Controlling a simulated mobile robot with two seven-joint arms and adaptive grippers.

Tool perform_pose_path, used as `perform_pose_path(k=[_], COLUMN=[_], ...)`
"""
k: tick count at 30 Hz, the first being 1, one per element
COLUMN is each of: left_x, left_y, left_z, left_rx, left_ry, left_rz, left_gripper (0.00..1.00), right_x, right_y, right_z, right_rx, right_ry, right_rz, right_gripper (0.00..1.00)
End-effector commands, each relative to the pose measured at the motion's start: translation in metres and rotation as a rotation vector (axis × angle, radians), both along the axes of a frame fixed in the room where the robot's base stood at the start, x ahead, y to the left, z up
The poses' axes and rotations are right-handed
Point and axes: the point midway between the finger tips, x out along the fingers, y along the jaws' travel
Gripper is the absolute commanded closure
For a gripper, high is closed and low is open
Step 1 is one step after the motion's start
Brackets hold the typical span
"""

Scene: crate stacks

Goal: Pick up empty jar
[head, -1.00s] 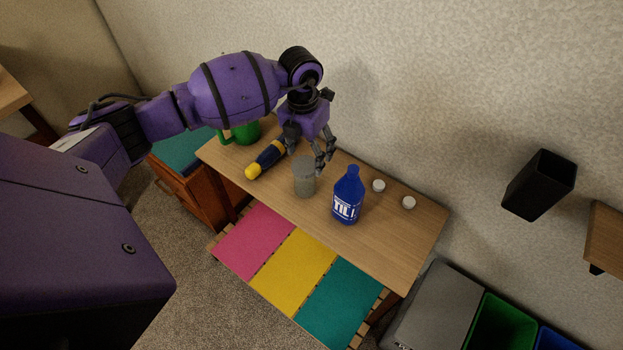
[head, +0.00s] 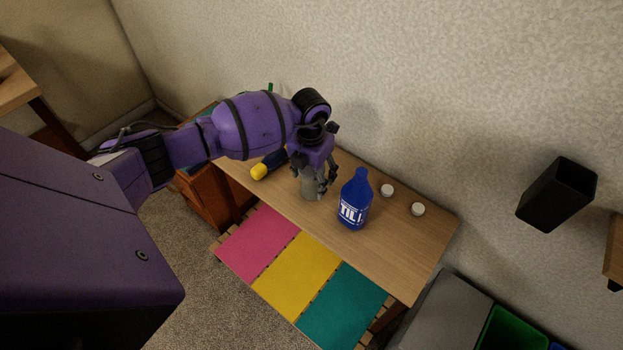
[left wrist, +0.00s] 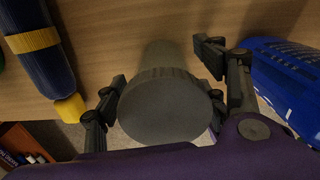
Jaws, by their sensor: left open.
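The empty jar (head: 311,188) is a grey, see-through cylinder standing upright on the wooden table. In the left wrist view the jar (left wrist: 163,105) shows its round grey top between my open fingers. My left gripper (head: 314,186) is open and points down over the jar, with a finger on each side. In the left wrist view the left gripper (left wrist: 168,75) has a gap at the right finger; whether the left finger touches the jar I cannot tell. My right gripper is not in view.
A blue bottle (head: 355,199) stands close to the right of the jar. A dark blue and yellow flashlight (head: 268,165) lies to the left.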

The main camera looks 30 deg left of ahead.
Motion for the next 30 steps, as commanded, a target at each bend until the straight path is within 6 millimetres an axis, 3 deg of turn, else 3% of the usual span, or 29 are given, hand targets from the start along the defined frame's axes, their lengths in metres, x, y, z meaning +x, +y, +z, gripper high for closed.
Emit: perform_pose_path(k=[3,15,24,30], left_x=[0.000,0.000,0.001,0.002], left_y=[0.000,0.000,0.000,0.001], left_z=[0.000,0.001,0.003,0.021], left_rx=[0.000,0.000,0.000,0.001], left_ry=[0.000,0.000,-0.002,-0.005], left_rz=[0.000,0.000,0.000,0.000], left_gripper=[0.34,0.84,0.84,0.84], right_x=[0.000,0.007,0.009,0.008], right_y=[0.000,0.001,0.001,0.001], right_z=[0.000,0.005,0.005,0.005], right_rx=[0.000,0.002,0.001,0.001], right_ry=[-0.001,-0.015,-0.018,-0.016], right_rz=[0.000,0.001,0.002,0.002], right_gripper=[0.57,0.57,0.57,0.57])
